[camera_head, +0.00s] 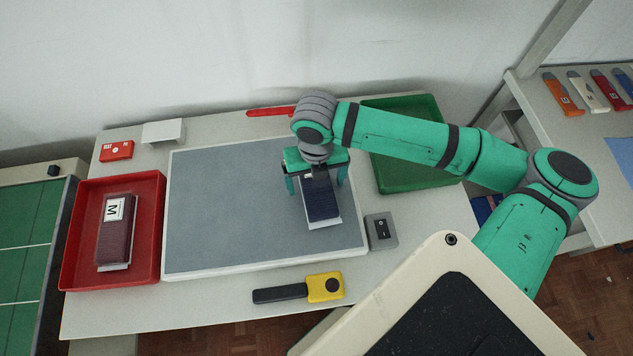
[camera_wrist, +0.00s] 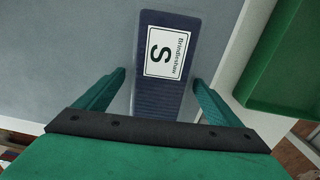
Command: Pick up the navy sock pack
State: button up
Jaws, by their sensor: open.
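The navy sock pack (camera_head: 321,203) lies on the right part of the grey work surface (camera_head: 230,200), partly under my gripper. In the wrist view the pack (camera_wrist: 163,98) shows a white label with a black "S" and runs down between the fingers, where my gripper's body hides its near end. My gripper (camera_head: 316,180) is over the pack with one finger on each side. In the wrist view my gripper (camera_wrist: 160,90) is open, with visible gaps between both fingers and the pack. Whether the fingertips reach the surface, I cannot tell.
A red tray (camera_head: 68,255) on the left holds a maroon pack (camera_head: 114,240). A green tray (camera_head: 385,185) stands at the back right, partly behind my arm. A switch box (camera_head: 381,231) and a yellow-black tool (camera_head: 315,288) lie near the grey surface. Its left part is clear.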

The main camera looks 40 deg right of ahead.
jog(key=c, duration=1.2)
jog(key=shift+c, duration=0.2)
